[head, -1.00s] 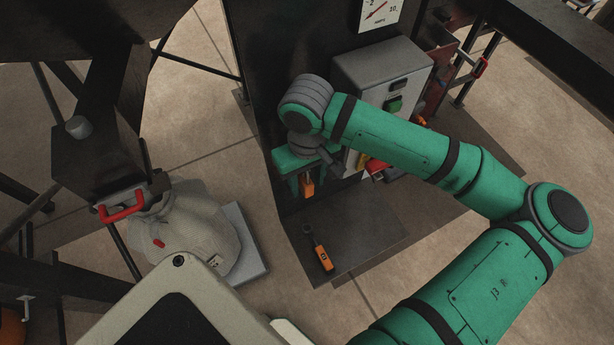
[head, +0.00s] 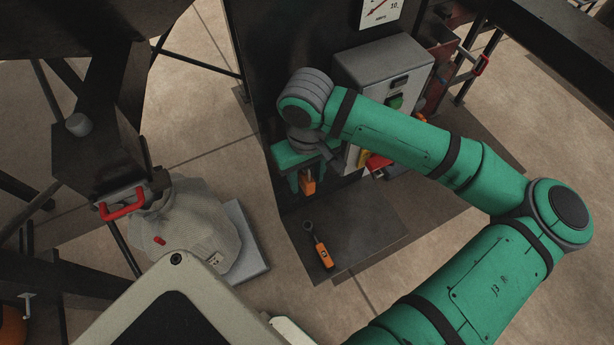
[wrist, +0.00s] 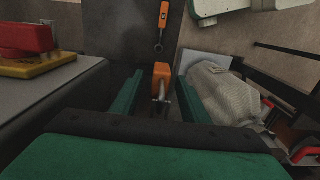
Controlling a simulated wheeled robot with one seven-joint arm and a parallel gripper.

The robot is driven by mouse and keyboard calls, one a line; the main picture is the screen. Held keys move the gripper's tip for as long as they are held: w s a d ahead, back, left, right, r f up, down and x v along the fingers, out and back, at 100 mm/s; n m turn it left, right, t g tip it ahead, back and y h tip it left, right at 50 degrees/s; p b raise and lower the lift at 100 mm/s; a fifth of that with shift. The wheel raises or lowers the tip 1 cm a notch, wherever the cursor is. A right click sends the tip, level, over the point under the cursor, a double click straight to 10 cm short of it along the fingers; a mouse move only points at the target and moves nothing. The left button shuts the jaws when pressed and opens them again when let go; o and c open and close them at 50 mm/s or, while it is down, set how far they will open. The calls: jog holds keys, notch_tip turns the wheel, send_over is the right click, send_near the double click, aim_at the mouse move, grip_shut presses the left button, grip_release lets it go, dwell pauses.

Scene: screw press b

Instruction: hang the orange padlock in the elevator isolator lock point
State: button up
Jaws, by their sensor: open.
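My gripper (head: 305,163) points down beside the dark column of the press, in front of the grey control box. It is open. An orange padlock (head: 308,186) shows just below it in the head view. In the wrist view the padlock (wrist: 161,74) is between the two green fingers, with a visible gap on each side. Its metal shackle (wrist: 167,97) points back toward the palm. What holds the padlock up is not clear. A red handle on a yellow plate (wrist: 40,65), which looks like an isolator switch, is at the left of the wrist view; its lock hole is not visible.
The grey control box (head: 378,72) with a green button stands close to my gripper. An orange-handled tool (head: 323,254) lies on the dark base plate (head: 365,232) below. A pale sack (head: 190,222) stands on a light slab (head: 246,245) to the left.

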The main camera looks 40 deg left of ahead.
notch_tip(320, 180, up, 10)
jog(key=shift+s+r, duration=0.1)
jog(key=shift+r, duration=0.05)
dwell(0.3)
